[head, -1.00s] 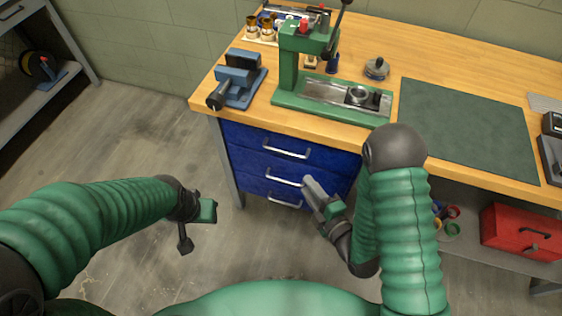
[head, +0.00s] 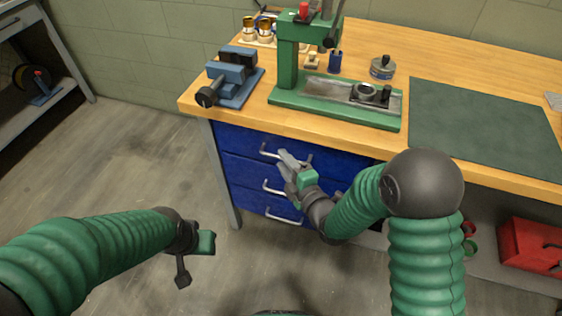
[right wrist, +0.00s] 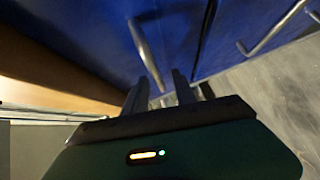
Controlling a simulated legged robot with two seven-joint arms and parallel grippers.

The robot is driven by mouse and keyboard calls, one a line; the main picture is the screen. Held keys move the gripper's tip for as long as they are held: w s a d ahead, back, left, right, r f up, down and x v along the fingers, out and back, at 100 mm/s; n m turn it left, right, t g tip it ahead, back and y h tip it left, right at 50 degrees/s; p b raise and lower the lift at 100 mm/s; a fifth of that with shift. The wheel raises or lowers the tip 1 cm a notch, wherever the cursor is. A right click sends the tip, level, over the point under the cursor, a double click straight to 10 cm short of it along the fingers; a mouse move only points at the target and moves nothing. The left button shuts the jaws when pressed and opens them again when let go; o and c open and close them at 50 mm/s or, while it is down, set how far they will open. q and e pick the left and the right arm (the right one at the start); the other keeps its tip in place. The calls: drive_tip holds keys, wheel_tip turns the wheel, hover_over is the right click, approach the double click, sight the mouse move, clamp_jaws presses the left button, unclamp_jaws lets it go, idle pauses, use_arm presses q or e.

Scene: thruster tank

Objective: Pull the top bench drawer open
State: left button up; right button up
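The blue bench drawers are stacked under the left end of the workbench, and all look shut. The top drawer (head: 245,142) has a silver bar handle (head: 268,152), partly hidden by my right gripper (head: 287,161). In the right wrist view this handle (right wrist: 147,50) runs down toward the space between my fingertips (right wrist: 160,84). The fingers are apart; whether they touch the handle I cannot tell. My left gripper (head: 196,258) hangs over the floor at left, away from the drawers; its fingers are not clear.
The wooden bench top (head: 455,150) overhangs the drawers, just above my right gripper. A green press (head: 330,100) and a blue vise (head: 232,78) stand on it. A lower drawer handle (head: 272,187) sits close below. A red toolbox (head: 530,245) is at right. The floor at left is clear.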

drive_tip(key=shift+x, duration=1.1)
drive_tip(key=c, duration=0.7)
clamp_jaws()
drive_tip(key=shift+s+f, duration=0.1)
